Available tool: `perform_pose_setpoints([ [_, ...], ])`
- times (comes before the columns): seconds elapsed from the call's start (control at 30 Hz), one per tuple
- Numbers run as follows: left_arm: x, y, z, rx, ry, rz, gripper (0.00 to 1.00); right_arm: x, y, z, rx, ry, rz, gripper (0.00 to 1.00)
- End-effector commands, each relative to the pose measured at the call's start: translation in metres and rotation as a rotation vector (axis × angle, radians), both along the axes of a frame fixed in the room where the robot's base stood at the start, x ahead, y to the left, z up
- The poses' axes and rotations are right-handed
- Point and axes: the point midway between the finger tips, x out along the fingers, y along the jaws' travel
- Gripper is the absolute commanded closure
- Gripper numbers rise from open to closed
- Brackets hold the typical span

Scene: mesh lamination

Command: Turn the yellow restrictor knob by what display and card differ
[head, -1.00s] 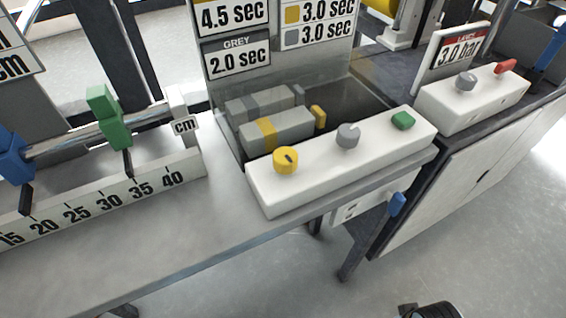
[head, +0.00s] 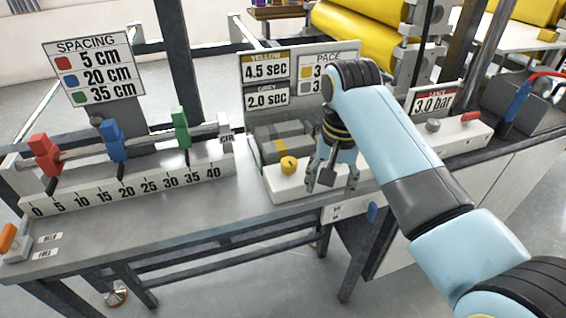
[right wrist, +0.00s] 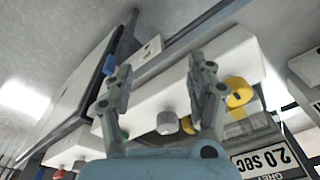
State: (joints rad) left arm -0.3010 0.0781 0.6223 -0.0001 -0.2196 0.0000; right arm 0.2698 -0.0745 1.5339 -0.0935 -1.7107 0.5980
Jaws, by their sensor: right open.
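The yellow restrictor knob (head: 288,165) sits on the left part of the white control box (head: 283,187); it also shows in the right wrist view (right wrist: 240,92). The display (head: 266,69) reads yellow 4.5 sec and grey 2.0 sec. The pace card (head: 309,61) beside it is mostly hidden behind my right arm. My right gripper (head: 331,186) is open and empty, pointing down over the box, to the right of the yellow knob. In the right wrist view the yellow knob lies just outside one finger, and a grey knob (right wrist: 167,122) shows between the fingers. My left gripper is out of view.
A spacing rail with red (head: 45,154), blue (head: 116,140) and green (head: 181,128) sliders stands left of the box. A 3.0 bar sign (head: 433,101) and a box with a red switch (head: 470,117) stand to the right.

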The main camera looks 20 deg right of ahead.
Motion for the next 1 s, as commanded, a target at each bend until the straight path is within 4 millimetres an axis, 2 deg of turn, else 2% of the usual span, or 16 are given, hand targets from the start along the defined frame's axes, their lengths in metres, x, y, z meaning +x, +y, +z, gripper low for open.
perform_pose_setpoints([
  [0.13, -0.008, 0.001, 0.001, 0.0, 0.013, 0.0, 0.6, 0.027, 0.014, 0.025, 0.017, 0.018, -0.062, 0.44],
  [0.3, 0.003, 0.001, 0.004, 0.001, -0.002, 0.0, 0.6, 0.055, 0.031, 0.058, 0.028, 0.045, -0.135, 0.44],
  [0.4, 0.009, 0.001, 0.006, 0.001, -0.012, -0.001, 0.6, 0.07, 0.042, 0.08, 0.032, 0.061, -0.176, 0.44],
  [0.57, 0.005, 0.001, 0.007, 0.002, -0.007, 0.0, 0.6, 0.085, 0.053, 0.106, 0.031, 0.083, -0.228, 0.44],
  [0.67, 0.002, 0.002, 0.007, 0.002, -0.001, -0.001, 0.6, 0.086, 0.055, 0.105, 0.03, 0.09, -0.237, 0.44],
  [0.73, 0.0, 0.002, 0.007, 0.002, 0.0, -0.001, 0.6, 0.086, 0.055, 0.096, 0.029, 0.091, -0.237, 0.44],
  [1.0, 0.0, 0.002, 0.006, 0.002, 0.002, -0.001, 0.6, 0.086, 0.054, 0.042, 0.029, 0.09, -0.237, 0.44],
])
